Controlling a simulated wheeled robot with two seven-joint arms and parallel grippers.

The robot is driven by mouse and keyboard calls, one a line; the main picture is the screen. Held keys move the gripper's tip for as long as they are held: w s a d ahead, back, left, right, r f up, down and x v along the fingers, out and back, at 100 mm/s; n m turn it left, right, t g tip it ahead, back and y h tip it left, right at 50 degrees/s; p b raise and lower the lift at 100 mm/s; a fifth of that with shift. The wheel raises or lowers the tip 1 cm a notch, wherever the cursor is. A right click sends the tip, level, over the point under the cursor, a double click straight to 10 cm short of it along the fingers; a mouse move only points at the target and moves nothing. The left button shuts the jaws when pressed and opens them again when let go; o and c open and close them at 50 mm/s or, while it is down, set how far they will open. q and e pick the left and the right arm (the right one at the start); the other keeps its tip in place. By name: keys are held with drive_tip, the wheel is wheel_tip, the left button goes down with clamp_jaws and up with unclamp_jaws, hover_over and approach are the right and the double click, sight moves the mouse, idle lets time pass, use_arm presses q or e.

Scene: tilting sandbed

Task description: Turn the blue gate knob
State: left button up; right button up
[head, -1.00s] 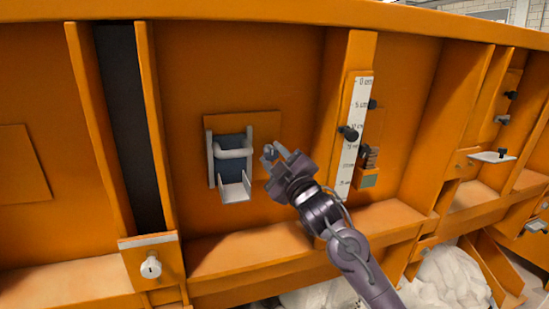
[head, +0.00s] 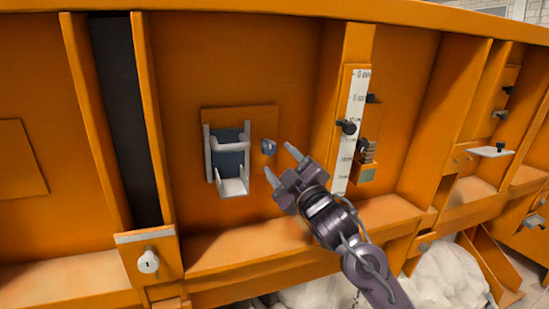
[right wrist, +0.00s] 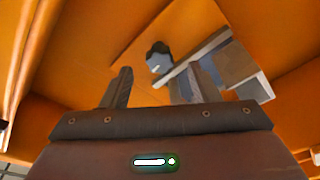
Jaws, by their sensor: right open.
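The blue gate knob (head: 268,146) sticks out of an orange plate (head: 261,120) on the orange wall, just right of a small gate with a grey-white frame (head: 208,158) and a blue-grey panel. My right gripper (head: 281,164) is open and empty, below and to the right of the knob, its fingers pointing up at it. In the right wrist view the knob (right wrist: 158,58) shows beyond the fingertips, between the two spread fingers (right wrist: 155,85). The gate frame (right wrist: 205,55) shows behind the right-hand finger. My left gripper is out of view.
A white scale (head: 354,110) with a black knob (head: 347,127) stands on a post to the right. A white round knob (head: 148,262) is at lower left, under a dark slot (head: 130,120). An orange ledge (head: 235,248) runs below the gate.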

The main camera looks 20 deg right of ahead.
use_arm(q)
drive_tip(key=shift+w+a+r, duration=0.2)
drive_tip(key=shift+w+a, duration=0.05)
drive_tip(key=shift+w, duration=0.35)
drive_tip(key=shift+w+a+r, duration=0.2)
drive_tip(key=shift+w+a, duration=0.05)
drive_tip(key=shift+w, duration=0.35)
use_arm(e)
drive_tip(key=shift+v, duration=1.55)
